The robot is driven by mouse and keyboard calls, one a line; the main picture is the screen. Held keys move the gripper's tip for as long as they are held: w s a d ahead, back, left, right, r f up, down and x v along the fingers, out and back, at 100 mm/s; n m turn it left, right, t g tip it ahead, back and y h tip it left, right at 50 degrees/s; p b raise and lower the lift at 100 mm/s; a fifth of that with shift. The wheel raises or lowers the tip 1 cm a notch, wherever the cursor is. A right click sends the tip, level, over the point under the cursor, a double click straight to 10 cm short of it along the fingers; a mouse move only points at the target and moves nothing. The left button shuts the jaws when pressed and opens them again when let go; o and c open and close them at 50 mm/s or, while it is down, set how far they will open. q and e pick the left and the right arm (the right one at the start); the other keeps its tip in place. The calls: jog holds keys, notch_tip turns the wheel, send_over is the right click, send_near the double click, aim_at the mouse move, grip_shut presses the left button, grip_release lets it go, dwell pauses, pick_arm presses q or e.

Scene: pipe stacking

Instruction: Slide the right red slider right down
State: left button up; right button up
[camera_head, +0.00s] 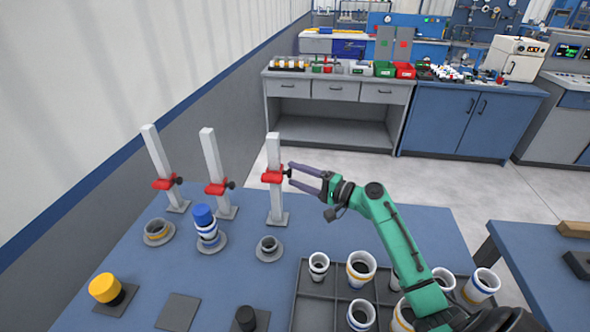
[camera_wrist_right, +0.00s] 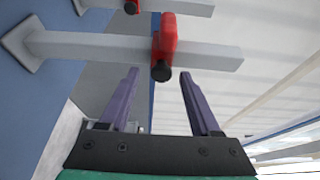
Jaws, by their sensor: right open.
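Three pale upright posts stand on the blue table, each with a red slider. The right red slider (camera_head: 272,177) sits a little above the middle of the right post (camera_head: 274,204); its black knob faces my right gripper (camera_head: 291,175). My right gripper is open, its purple fingers reaching left toward the knob. In the right wrist view, the right red slider (camera_wrist_right: 166,38) and its knob lie ahead, between and just beyond the tips of the gripper (camera_wrist_right: 159,75). The fingers appear apart from the knob. My left gripper is not in view.
The middle red slider (camera_head: 216,188) and left red slider (camera_head: 164,183) are on their posts. Below stand a blue-topped pipe stack (camera_head: 206,226), round holders and a yellow-capped piece (camera_head: 106,289). A grey tray (camera_head: 312,312) with several pipes lies below my right arm.

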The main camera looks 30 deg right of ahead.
jog(key=shift+w+a+r, duration=0.1)
jog(key=shift+w+a, duration=0.2)
jog(key=shift+a, duration=0.05)
grip_shut()
dwell(1.2)
